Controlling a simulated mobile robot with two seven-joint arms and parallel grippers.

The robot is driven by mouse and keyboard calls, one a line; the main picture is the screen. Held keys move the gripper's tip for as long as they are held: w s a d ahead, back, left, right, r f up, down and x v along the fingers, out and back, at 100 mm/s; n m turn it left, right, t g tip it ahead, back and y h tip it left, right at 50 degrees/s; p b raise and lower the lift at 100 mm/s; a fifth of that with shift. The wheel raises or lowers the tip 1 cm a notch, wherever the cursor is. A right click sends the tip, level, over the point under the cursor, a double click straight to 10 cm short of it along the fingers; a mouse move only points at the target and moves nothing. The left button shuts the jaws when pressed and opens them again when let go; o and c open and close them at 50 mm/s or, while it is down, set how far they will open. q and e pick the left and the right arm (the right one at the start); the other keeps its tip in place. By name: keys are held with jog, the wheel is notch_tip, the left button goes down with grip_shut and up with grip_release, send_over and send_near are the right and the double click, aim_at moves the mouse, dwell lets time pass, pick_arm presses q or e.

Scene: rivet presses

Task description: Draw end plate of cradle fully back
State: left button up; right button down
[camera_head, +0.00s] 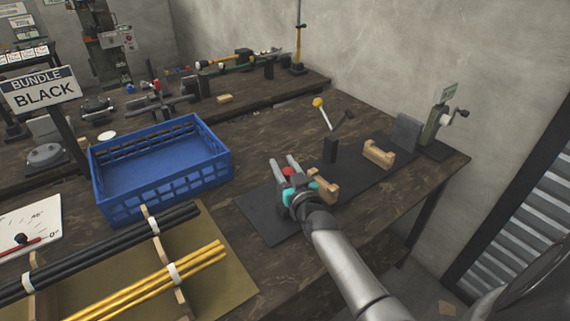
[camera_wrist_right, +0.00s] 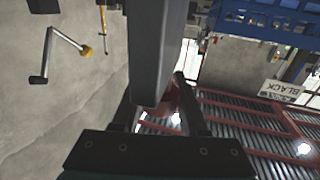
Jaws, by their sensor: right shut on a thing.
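The cradle stands on a black base (camera_head: 262,213) on the bench in the head view. It has two notched wooden supports, one (camera_head: 380,153) towards the right and one (camera_head: 325,189) beside my right gripper (camera_head: 286,165). A grey upright plate (camera_head: 408,131) stands at its right end. My right gripper is at the left end, its two fingers closed on a red grip (camera_head: 288,171). The red grip also shows between the fingers in the right wrist view (camera_wrist_right: 178,100), with a dark grey bar (camera_wrist_right: 158,50) in front. The plate behind the red grip cannot be made out. My left gripper is not in view.
A blue crate (camera_head: 160,178) stands left of the cradle. A rack with black rods (camera_head: 100,250) and yellow rods (camera_head: 150,285) lies at front left. A yellow-knobbed lever (camera_head: 321,112) stands behind the cradle, and a crank (camera_head: 447,113) at its right end.

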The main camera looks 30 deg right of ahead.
jog(key=a+p, duration=0.3)
jog(key=a, duration=0.4)
jog(key=shift+s+a, duration=0.3)
jog(key=shift+a, duration=0.1)
jog(key=shift+f, duration=0.1)
jog(key=shift+c, duration=2.2)
grip_release()
jog(key=s+a+p, duration=0.2)
jog(key=s, duration=1.3)
jog(key=shift+a, duration=0.35)
